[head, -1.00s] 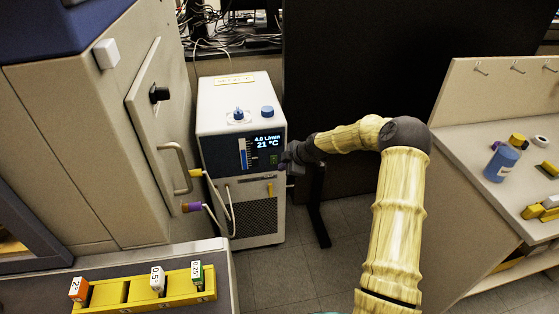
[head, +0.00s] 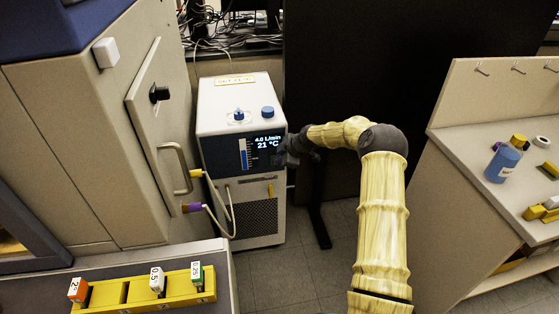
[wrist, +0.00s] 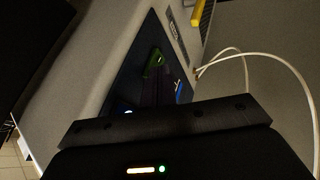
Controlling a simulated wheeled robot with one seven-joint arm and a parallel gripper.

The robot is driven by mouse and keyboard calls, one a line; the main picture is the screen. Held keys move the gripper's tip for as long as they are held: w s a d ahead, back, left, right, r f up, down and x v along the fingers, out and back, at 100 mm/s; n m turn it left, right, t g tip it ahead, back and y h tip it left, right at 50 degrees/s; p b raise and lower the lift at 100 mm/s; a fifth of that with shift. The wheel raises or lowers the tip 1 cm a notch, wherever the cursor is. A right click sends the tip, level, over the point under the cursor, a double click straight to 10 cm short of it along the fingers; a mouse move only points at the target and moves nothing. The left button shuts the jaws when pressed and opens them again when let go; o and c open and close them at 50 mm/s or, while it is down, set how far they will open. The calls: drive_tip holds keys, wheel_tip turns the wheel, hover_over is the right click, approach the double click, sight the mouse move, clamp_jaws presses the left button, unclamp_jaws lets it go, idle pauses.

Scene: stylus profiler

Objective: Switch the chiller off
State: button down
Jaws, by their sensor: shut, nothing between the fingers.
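The chiller (head: 212,115) is a white box on the floor with a dark front panel. Its display (head: 265,143) is lit and reads 4.0 L/min and 21 °C. My gripper (head: 281,157) is shut and empty at the right side of that panel, below the display. It hides the green switch in the head view. In the wrist view the green switch (wrist: 154,61) shows on the dark panel, just past my gripper's dark body. I cannot tell whether the fingertips touch the switch.
A beige cabinet (head: 95,140) with a handle stands close on the chiller's left. White hoses (head: 222,215) loop in front of the chiller. A bench (head: 480,200) is at right and a yellow rack (head: 120,292) at lower left. Floor between is clear.

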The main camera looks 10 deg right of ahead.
drive_tip(key=shift+w+r, duration=0.1)
drive_tip(key=shift+r, duration=0.05)
drive_tip(key=shift+r+p, duration=0.4)
drive_tip(key=shift+r, duration=0.3)
drive_tip(key=shift+w+a, duration=0.1)
drive_tip(key=shift+w, duration=0.05)
drive_tip(key=s+a+v, duration=0.1)
drive_tip(key=v, duration=1.1)
drive_tip(key=shift+f, duration=0.1)
idle(0.4)
